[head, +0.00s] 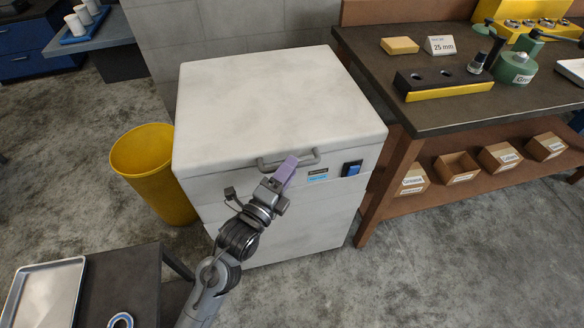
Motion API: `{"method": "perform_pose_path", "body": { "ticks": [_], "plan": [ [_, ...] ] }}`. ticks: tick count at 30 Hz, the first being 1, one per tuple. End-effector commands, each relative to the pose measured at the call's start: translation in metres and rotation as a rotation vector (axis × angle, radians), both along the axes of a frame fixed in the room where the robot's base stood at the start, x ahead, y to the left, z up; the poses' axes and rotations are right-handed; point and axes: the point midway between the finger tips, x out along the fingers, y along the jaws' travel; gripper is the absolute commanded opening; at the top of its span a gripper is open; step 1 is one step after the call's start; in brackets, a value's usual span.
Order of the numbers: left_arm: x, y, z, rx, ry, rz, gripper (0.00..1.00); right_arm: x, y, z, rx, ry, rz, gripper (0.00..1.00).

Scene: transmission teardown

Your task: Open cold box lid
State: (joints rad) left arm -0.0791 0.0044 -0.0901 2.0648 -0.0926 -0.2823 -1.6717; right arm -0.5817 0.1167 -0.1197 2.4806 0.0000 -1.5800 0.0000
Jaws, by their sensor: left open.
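The cold box (225,209) is a white chest in the middle of the head view. Its lid (270,97) lies flat and closed on top. A grey bar handle (313,158) sits on the lid's front edge. My left gripper (288,168) is at the handle, with its purple finger overlapping the bar's middle. It is open; I cannot tell whether the bar lies between the fingers. My right gripper is not in view.
A yellow bin (150,170) stands close to the cold box's left side. A workbench (440,118) with tools and boxes stands at the right. A dark table with a metal tray (45,295) is at the front left. Concrete floor is clear at the front right.

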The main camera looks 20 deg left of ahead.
Motion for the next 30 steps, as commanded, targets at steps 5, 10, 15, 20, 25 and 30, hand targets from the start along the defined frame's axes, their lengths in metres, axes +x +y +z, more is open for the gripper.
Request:
{"method": "perform_pose_path", "body": {
  "ticks": [5,10,15,20,25,30],
  "plan": [
    [0.014,-0.003,0.001,-0.002,-0.001,0.001,0.41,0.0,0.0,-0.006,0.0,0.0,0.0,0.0],
    [0.019,-0.004,0.002,-0.002,0.001,0.0,0.41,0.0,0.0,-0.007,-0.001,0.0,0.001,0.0],
    [0.019,-0.003,0.002,-0.001,0.001,0.0,0.41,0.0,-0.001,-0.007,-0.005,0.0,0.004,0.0],
    [0.019,-0.003,0.002,-0.001,0.001,0.0,0.27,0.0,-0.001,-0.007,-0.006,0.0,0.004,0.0],
    [0.019,-0.003,0.002,-0.001,0.001,0.0,0.01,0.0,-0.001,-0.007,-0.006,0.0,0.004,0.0],
    [0.019,-0.004,0.002,-0.001,0.001,0.0,0.0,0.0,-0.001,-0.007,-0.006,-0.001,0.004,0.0]
  ]
}}
